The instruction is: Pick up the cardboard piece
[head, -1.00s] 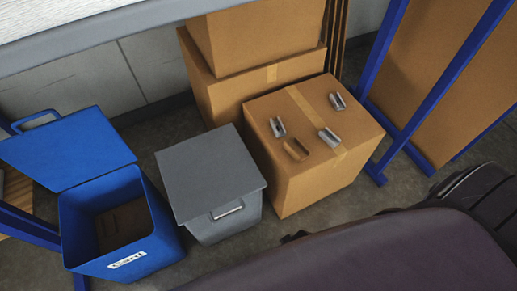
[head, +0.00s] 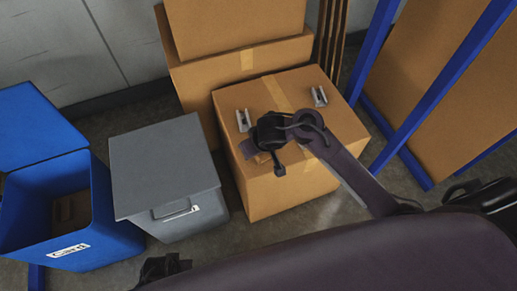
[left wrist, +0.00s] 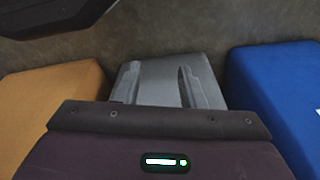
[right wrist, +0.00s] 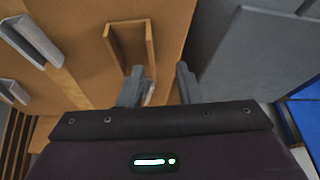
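The cardboard piece (right wrist: 130,42), a small brown open channel, lies on top of a large cardboard box (head: 290,190). In the head view it is mostly hidden behind my right gripper (head: 274,150). In the right wrist view the right gripper (right wrist: 159,84) has its fingers apart, with nothing held between them. The cardboard piece is beyond the fingertips, nearer the left finger. My left gripper (left wrist: 160,84) has its fingers apart and empty, with the grey lidded bin (left wrist: 165,68) in its view.
The grey bin (head: 165,160) and open blue bin (head: 115,215) stand left of the box. Blue rack posts (head: 440,85) stand at right.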

